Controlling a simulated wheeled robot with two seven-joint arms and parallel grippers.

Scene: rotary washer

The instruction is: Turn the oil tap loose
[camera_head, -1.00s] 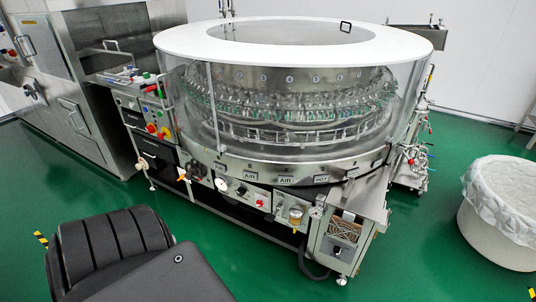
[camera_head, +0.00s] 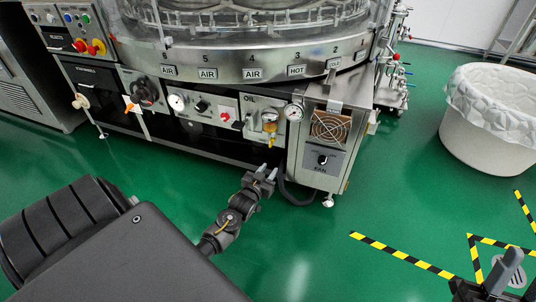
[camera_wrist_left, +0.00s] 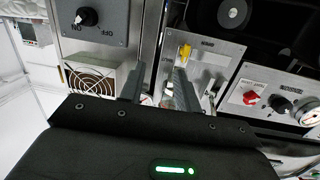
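In the head view the OIL panel on the washer's front carries a small yellow and clear fitting (camera_head: 270,127), which looks like the oil tap. My left gripper (camera_head: 265,172) is below it and in front of the washer, apart from it. In the left wrist view a yellow part (camera_wrist_left: 184,51) shows just beyond the left gripper's fingertips (camera_wrist_left: 158,78). The two fingers are spread with nothing between them. The rest of the fitting is partly hidden by a finger. A dark part at the lower right of the head view looks like my right gripper (camera_head: 503,272); its fingers are unclear.
A round gauge (camera_head: 293,112) and the FAN box (camera_head: 323,143) with a grille stand right of the fitting. A red switch (camera_head: 225,117) is to its left. A dark hose (camera_head: 292,194) hangs below. A white lined bin (camera_head: 490,130) stands right.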

